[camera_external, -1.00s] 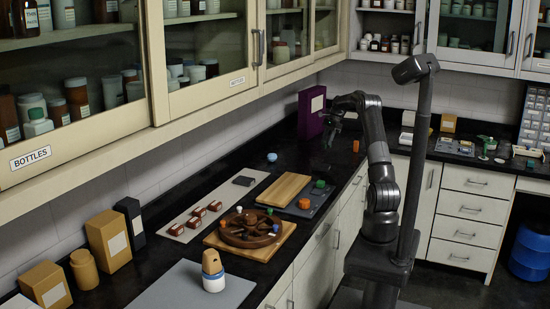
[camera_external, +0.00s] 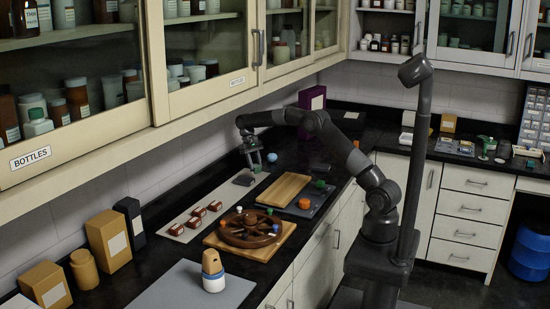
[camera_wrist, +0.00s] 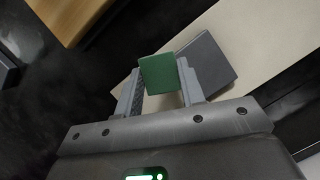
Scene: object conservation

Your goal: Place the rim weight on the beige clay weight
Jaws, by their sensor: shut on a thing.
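My gripper (camera_external: 254,162) is over the back part of the counter, near the far end of the long pale strip. In the wrist view my gripper (camera_wrist: 160,85) is shut on a small green block (camera_wrist: 160,72). A dark grey square slab (camera_wrist: 208,66) lies beyond it on the pale strip (camera_wrist: 262,40); the slab also shows in the external view (camera_external: 243,180). A brown spoked wheel (camera_external: 232,239) lies on a wooden board, with small coloured pieces around its rim. I cannot tell which piece is the beige clay weight.
Several red-brown pieces (camera_external: 198,212) sit on the strip. A wooden board (camera_external: 284,188) and a dark tray (camera_external: 318,203) lie to the right. A blue ball (camera_external: 272,157) is close to my gripper. A tan-topped white and blue container (camera_external: 212,272) stands in front. Cabinets (camera_external: 215,60) overhang the counter.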

